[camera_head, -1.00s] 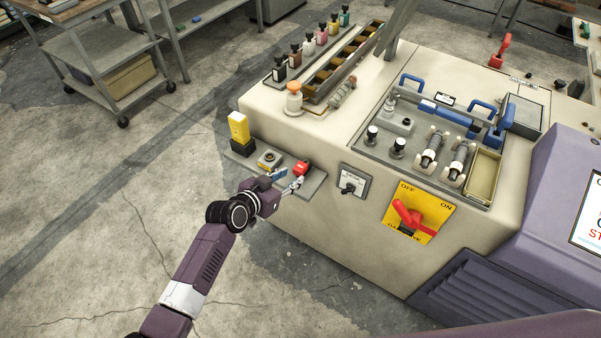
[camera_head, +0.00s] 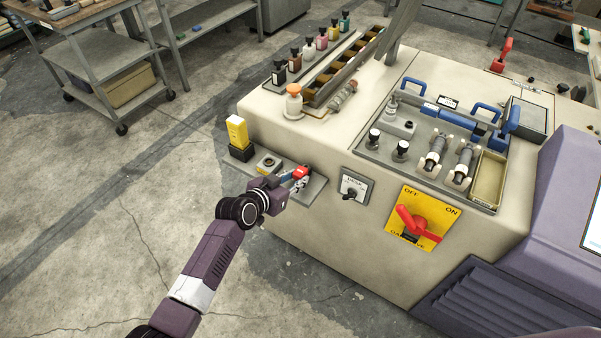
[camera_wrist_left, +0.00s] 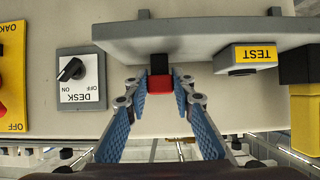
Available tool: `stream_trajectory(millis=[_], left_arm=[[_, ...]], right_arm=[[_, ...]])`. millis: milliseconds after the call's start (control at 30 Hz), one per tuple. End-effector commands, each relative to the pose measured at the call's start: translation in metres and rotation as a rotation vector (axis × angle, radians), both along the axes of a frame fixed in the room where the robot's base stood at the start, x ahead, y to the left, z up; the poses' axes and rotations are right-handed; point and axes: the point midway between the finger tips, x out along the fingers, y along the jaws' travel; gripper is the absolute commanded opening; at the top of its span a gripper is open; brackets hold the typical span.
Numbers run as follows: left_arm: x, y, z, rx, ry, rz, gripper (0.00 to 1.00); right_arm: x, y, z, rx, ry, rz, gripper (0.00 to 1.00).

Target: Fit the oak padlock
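A small red padlock-like block (camera_head: 301,171) with a black part sits at the right end of a grey shelf (camera_head: 313,190) on the machine's front. In the left wrist view the red block (camera_wrist_left: 160,82) lies between my left gripper's fingertips (camera_wrist_left: 163,92). The blue-padded fingers are spread apart, and I cannot tell whether a tip touches it. My left gripper (camera_head: 289,178) reaches the shelf in the head view. A yellow panel (camera_head: 409,236) with a red rotary handle (camera_head: 416,222) is to the right; OAK lettering shows on it in the wrist view. My right gripper is not in view.
The shelf also holds a TEST block (camera_wrist_left: 252,55) and a yellow block (camera_head: 237,130). A DESK key switch (camera_head: 354,187) sits between shelf and panel.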

Motion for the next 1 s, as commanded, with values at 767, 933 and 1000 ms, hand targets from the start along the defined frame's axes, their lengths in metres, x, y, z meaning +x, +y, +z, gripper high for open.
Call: stream_trajectory(millis=[767, 933, 1000], left_arm=[[0.000, 0.000, 0.037, 0.001, -0.002, 0.000, 0.00], [0.000, 0.000, 0.051, 0.001, -0.002, 0.000, 0.00], [0.000, 0.000, 0.057, 0.001, -0.002, 0.000, 0.00]], right_arm=[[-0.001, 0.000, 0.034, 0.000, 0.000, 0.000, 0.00], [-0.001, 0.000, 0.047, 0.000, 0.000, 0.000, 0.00], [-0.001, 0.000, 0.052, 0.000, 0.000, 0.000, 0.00]])
